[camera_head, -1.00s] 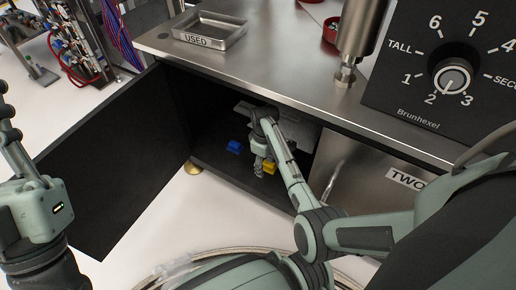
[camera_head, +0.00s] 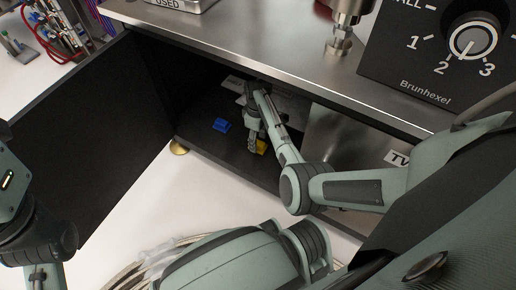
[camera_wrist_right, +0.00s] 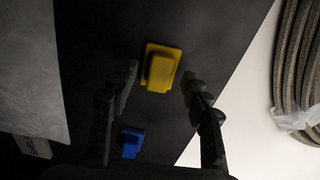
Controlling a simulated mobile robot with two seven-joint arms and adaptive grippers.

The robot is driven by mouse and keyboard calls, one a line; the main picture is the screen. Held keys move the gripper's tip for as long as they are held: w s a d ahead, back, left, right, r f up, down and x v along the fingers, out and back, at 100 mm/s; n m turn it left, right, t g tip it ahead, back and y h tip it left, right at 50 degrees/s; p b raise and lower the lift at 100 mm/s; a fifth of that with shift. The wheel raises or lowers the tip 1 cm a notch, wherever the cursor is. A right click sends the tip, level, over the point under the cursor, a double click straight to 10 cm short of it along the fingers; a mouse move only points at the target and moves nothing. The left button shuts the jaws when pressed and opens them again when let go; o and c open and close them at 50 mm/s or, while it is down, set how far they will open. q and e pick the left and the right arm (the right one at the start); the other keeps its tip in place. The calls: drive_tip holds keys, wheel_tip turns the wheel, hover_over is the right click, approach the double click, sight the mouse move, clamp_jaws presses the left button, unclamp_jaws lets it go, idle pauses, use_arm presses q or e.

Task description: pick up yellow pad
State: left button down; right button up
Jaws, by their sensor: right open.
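The yellow pad (camera_head: 262,146) lies on the dark floor of the open cabinet, partly hidden by my right gripper in the head view. My right gripper (camera_head: 252,142) is inside the cabinet, beside and above the pad. In the right wrist view, the pad (camera_wrist_right: 161,69) shows as a raised block on a flat yellow base. The open fingers of my right gripper (camera_wrist_right: 159,75) stand on either side of it, with nothing held. My left gripper is mostly cut off at the left edge of the head view, so its jaws cannot be made out.
A blue pad (camera_head: 221,125) lies left of the yellow one; it also shows in the wrist view (camera_wrist_right: 132,142). The open black door (camera_head: 95,150) stands at left. The steel worktop (camera_head: 250,50) hangs over the opening. A closed steel front (camera_head: 345,150) stands at right.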

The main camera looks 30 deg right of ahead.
drive_tip(key=shift+f, duration=0.6)
drive_tip(key=c, duration=1.1)
